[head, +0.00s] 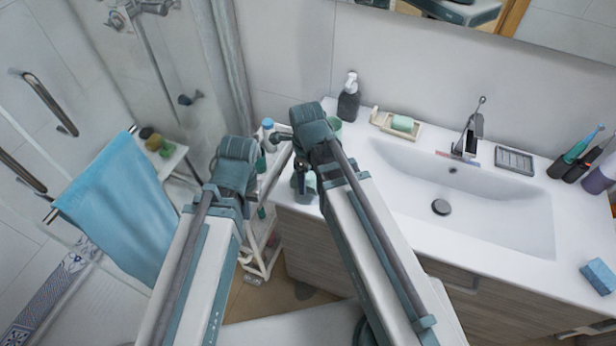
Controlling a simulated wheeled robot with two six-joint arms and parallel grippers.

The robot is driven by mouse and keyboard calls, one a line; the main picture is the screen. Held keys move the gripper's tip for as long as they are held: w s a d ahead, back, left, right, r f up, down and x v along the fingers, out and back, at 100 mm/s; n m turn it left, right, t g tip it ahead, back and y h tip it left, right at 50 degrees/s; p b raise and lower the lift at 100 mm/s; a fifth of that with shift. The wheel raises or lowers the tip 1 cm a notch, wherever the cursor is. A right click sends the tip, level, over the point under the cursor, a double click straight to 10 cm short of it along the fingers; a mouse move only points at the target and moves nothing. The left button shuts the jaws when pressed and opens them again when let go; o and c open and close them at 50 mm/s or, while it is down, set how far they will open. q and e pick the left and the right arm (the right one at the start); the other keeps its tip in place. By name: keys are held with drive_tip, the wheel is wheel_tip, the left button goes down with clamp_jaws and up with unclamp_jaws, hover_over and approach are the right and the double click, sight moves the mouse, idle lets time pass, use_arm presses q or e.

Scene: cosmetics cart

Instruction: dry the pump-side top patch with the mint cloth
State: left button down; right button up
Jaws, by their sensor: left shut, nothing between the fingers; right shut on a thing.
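The white cart (264,228) stands between the shower and the sink cabinet, mostly hidden behind my arms. A bottle with a blue cap (268,124) shows at its top. My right gripper (301,172) points down beside the cabinet's left edge, partly covered by its arm. It is shut on a pale grey-green piece (304,188) that looks like the mint cloth; its outline is only partly visible. My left arm ends over the cart's left side, and its fingers are hidden behind the wrist. The wet patch on the cart's top is not visible.
A blue towel (118,208) hangs on a rail at the left.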

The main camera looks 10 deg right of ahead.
wheel_tip(320, 180, up, 4)
drive_tip(key=p, duration=0.3)
drive_tip(key=shift+f, duration=0.15)
idle(0.3)
